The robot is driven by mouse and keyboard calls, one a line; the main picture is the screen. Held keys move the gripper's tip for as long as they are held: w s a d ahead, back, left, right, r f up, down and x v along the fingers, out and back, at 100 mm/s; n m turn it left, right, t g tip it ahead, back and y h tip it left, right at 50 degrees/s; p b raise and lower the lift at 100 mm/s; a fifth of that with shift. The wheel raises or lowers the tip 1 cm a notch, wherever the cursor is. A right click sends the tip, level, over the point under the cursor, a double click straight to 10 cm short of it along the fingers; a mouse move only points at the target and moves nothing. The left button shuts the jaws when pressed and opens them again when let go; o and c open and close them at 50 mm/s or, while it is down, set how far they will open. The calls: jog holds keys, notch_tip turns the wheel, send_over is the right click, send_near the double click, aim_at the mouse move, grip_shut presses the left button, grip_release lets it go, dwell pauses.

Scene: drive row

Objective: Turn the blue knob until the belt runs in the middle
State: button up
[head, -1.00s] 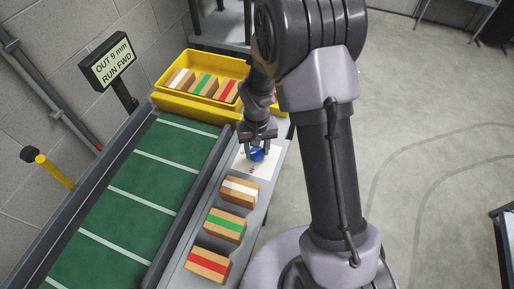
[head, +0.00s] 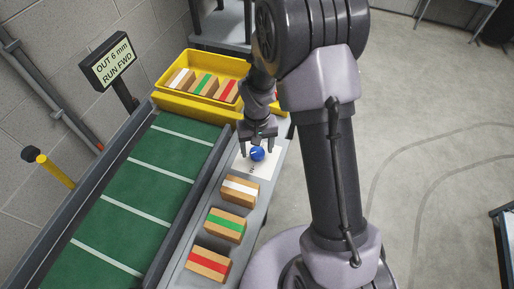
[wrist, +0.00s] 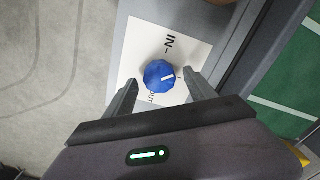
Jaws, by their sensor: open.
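The blue knob (head: 257,154) sits on a white card (wrist: 185,42) on the grey side ledge. The green belt (head: 147,185) with white cross lines runs beside the ledge. The sign (head: 112,61) reads OUT 6 mm, RUN FWD.
A yellow bin (head: 207,107) with several striped blocks stands at the belt's far end. Blocks with white (head: 240,189), green (head: 225,224) and red (head: 209,263) stripes sit on the ledge in front of the knob. A yellow post with a dark top (head: 54,170) stands left of the belt.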

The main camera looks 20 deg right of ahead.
aim_at(257, 151)
notch_tip(257, 151, up, 17)
jog(key=p, duration=0.5)
jog(key=shift+p, duration=0.4)
jog(key=shift+s+f, duration=0.1)
jog(key=shift+f, duration=0.05)
